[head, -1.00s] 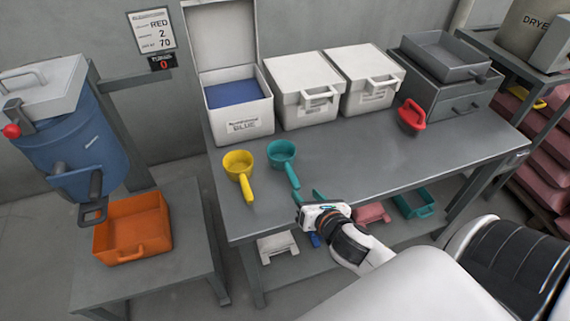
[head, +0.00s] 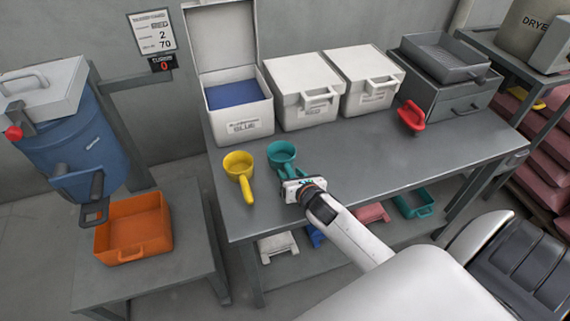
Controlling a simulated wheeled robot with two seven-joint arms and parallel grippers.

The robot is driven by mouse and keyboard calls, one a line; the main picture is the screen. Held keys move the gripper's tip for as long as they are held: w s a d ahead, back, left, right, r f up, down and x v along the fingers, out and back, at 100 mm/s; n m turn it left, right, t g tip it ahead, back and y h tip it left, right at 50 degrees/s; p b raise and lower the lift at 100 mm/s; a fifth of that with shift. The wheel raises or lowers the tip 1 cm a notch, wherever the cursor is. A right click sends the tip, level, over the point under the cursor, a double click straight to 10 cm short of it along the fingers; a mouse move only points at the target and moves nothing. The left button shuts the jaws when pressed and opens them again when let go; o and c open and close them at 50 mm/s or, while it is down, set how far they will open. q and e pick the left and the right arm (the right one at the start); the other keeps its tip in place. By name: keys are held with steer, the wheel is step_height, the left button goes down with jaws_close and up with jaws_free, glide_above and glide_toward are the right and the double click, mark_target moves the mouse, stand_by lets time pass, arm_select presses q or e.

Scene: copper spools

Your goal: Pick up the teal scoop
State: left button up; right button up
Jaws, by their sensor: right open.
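The teal scoop (head: 281,155) stands on the grey metal table, with its round cup toward the back and its handle toward the front. My right gripper (head: 290,181) is over the scoop's handle and hides most of it. The gripper is open; its fingers are mostly hidden behind its own body, so I cannot tell whether they straddle or touch the handle. A yellow scoop (head: 238,166) stands just left of the teal one. My left gripper is not in view.
Behind the scoops stand an open white box of blue material (head: 238,116) and two closed white boxes (head: 303,104). A red scoop (head: 411,117) lies at the right. An orange bin (head: 133,240) is on a lower left table. The table's middle (head: 365,150) is clear.

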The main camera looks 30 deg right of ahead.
mark_target(291, 172)
steer(key=shift+w+f, duration=0.1)
steer(key=shift+w, duration=0.15)
jaws_close()
step_height(291, 172, up, 10)
steer(key=shift+r+p, duration=0.1)
steer(key=shift+p, duration=0.4)
steer(key=c, duration=0.7)
jaws_free()
jaws_close()
